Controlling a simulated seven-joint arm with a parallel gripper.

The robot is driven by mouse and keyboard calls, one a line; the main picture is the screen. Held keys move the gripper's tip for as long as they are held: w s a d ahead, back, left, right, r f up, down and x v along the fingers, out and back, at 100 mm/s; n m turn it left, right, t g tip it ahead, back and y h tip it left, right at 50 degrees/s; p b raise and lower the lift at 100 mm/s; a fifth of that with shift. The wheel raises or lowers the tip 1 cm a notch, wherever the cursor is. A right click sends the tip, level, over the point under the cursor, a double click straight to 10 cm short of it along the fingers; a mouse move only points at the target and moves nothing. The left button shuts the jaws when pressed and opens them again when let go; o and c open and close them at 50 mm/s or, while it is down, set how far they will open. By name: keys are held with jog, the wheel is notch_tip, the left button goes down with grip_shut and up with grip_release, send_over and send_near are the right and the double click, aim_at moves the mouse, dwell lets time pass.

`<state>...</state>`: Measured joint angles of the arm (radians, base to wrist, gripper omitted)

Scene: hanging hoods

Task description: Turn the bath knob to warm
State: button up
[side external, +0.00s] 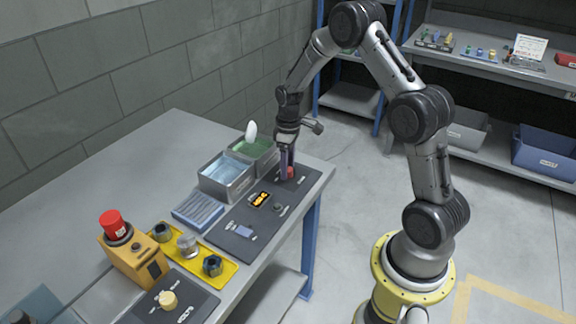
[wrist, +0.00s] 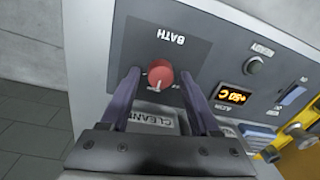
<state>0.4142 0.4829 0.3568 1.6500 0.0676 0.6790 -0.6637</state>
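The bath knob (wrist: 160,76) is a round red knob with a pale pointer line, set on a dark panel (wrist: 140,45) marked BATH, which reads upside down in the wrist view. The pointer line runs toward the bottom of the wrist view. My gripper (side external: 287,172) points down over the knob at the far end of the bench. In the wrist view its two purple fingers stand on either side of the knob, with a gap visible at each side. In the side view the fingers hide most of the knob, with a little red showing.
Two open metal tanks, one blue (side external: 226,174) and one green (side external: 254,147), stand close to my gripper. A yellow tray (side external: 222,262) lies farther along the bench.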

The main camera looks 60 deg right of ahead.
aim_at(289, 168)
jog(key=shift+o, duration=0.3)
notch_tip(289, 168, up, 14)
jog(key=shift+d+f, duration=0.15)
jog(key=shift+d, duration=0.2)
dwell(0.3)
